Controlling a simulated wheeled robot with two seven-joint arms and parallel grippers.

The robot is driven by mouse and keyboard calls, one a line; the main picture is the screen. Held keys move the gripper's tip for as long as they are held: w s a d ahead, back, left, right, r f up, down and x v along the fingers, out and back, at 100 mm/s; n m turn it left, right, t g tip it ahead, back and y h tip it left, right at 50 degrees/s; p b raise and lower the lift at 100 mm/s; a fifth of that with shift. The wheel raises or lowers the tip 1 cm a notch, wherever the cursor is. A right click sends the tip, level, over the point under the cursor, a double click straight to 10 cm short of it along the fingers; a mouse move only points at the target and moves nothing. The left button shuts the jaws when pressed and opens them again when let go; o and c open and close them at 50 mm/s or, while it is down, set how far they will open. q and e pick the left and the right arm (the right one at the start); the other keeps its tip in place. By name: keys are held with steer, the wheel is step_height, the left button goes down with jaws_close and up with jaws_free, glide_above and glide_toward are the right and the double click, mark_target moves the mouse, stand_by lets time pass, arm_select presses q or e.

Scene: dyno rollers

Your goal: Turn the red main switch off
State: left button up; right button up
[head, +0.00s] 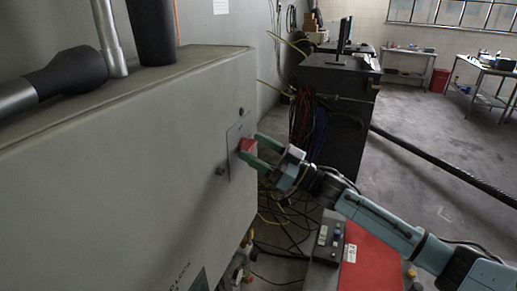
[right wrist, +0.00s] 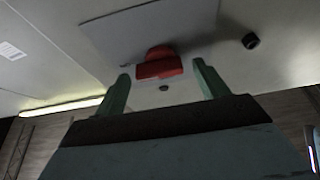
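The red main switch (head: 247,146) sits on a grey plate (head: 236,131) on the side of the large grey cabinet. My right gripper (head: 250,148) is at the switch, its two green fingers spread around the red handle. In the right wrist view the red switch (right wrist: 160,64) shows between and just beyond the fingertips of the open right gripper (right wrist: 161,80). A gap shows on each side of the handle there. Whether a finger touches it elsewhere I cannot tell. My left gripper is not in view.
The grey cabinet (head: 110,150) fills the left side. A dark knob (right wrist: 250,41) protrudes near the plate. A dark cabinet with cables (head: 335,110) stands behind. A control box with buttons (head: 328,240) sits below my right arm. Open floor lies to the right.

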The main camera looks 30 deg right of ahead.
steer(key=c, duration=0.9)
steer(key=shift+n, duration=0.4)
steer(key=n+g+y, duration=0.1)
steer(key=n, duration=0.1)
steer(key=n+g+y+b, duration=0.1)
steer(key=n, duration=0.1)
steer(key=shift+d+b, duration=0.1)
steer(key=shift+b, duration=0.2)
steer(key=n+g, duration=0.1)
steer(key=n, duration=0.1)
steer(key=n+g+b, duration=0.1)
steer(key=n, duration=0.2)
steer(key=shift+w+r+y, duration=0.1)
steer(key=shift+r+y, duration=0.05)
steer(key=shift+y, duration=0.15)
steer(key=n+g, duration=0.1)
steer(key=n, duration=0.2)
steer(key=n+g+b, duration=0.1)
steer(key=n+g, duration=0.1)
steer(key=n, duration=0.2)
steer(key=shift+r, duration=0.15)
steer(key=n+g, duration=0.1)
steer(key=n, duration=0.1)
steer(key=n+h, duration=0.1)
steer(key=n, duration=0.2)
steer(key=shift+n+g, duration=0.3)
steer(key=shift+g, duration=0.1)
steer(key=o, duration=1)
steer(key=shift+c, duration=0.2)
